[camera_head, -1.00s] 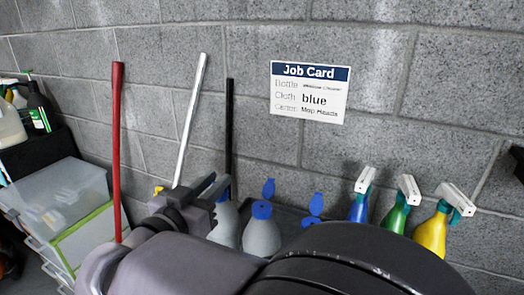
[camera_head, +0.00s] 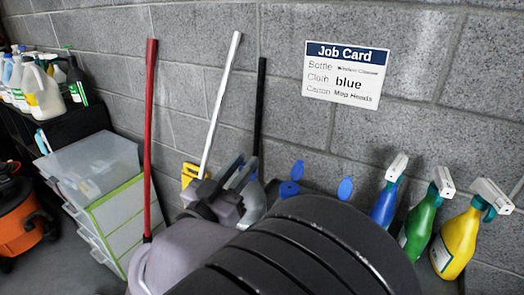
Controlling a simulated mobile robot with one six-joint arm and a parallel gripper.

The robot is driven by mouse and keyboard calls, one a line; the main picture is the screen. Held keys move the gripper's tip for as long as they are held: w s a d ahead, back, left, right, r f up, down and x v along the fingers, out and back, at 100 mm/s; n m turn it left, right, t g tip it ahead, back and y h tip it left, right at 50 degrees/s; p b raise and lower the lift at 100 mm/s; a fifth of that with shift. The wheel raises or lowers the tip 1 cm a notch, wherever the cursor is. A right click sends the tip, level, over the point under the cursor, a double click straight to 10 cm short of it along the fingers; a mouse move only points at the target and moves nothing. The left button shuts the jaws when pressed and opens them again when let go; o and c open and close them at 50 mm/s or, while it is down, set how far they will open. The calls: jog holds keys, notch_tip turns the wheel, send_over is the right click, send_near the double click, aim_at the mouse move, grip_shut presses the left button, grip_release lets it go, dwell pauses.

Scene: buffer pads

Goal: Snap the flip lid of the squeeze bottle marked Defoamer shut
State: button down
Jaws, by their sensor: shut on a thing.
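Pale squeeze bottles with blue flip tops stand in a row by the wall, and no Defoamer marking can be read. The leftmost squeeze bottle (camera_head: 254,204) shows beside my gripper (camera_head: 238,174). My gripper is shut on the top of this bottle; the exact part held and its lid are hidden. To its right, a second bottle's blue cap (camera_head: 289,189) has its flip lid (camera_head: 298,170) standing up. Further right, another blue flip lid (camera_head: 345,188) stands up. The bodies of these two are hidden behind my arm.
Spray bottles in blue (camera_head: 385,205), green (camera_head: 421,225) and yellow (camera_head: 456,240) stand at the right. Red (camera_head: 150,130), white (camera_head: 220,105) and black (camera_head: 259,110) poles lean on the wall. Clear drawers (camera_head: 95,165) stand left. A Job Card (camera_head: 343,75) hangs above.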

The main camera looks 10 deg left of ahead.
jog(key=c, duration=1.4)
grip_release()
jog(key=shift+f, duration=0.15)
jog(key=p+v, duration=0.4)
jog(key=v, duration=1.3)
jog(key=shift+s, duration=0.2)
jog(key=shift+a, duration=0.1)
